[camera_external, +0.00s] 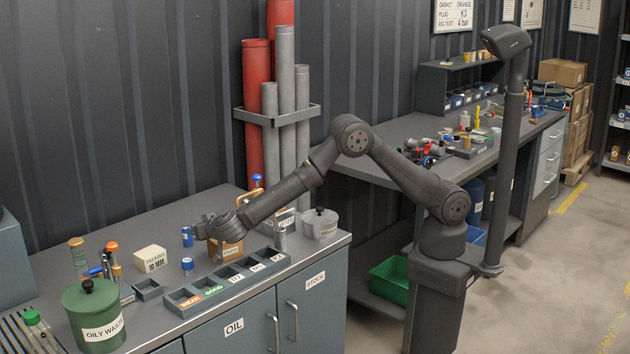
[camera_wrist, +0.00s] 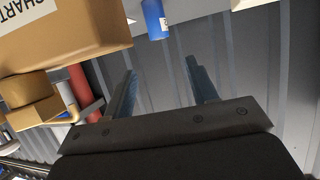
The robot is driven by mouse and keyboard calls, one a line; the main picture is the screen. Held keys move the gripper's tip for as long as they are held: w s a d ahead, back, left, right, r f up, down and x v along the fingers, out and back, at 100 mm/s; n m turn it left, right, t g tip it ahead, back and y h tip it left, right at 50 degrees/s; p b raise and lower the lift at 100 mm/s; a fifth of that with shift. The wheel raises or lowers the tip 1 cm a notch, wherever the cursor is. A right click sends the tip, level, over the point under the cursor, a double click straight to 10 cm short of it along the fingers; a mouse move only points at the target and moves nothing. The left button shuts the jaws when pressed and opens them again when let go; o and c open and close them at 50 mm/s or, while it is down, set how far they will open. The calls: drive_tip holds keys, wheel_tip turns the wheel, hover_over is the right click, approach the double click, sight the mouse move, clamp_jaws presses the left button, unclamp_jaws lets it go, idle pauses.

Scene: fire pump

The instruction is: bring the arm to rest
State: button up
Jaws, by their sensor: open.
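My gripper (camera_external: 203,230) is at the end of my arm, stretched out to the left over the left workbench (camera_external: 185,213). In the wrist view its two fingers (camera_wrist: 162,82) stand apart with nothing between them. In the external view it is in front of a small tan box (camera_external: 228,248) and close to a blue-capped item (camera_external: 187,236). I cannot tell from the pictures whether it touches either. A second blue-topped item (camera_external: 187,265) stands on the bench just below the gripper.
A sorting tray with labelled compartments (camera_external: 228,279), a green oily-waste can (camera_external: 95,318), a block marked packing (camera_external: 150,260) and a grey pot (camera_external: 320,223) stand on the bench. Red and grey pipes (camera_external: 285,90) rise behind it. A second bench (camera_external: 400,130) is at the back right.

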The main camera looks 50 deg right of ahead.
drive_tip(key=x, duration=1.2)
drive_tip(key=shift+s+f, duration=0.1)
drive_tip(key=shift+f, duration=0.55)
drive_tip(key=shift+r, duration=0.35)
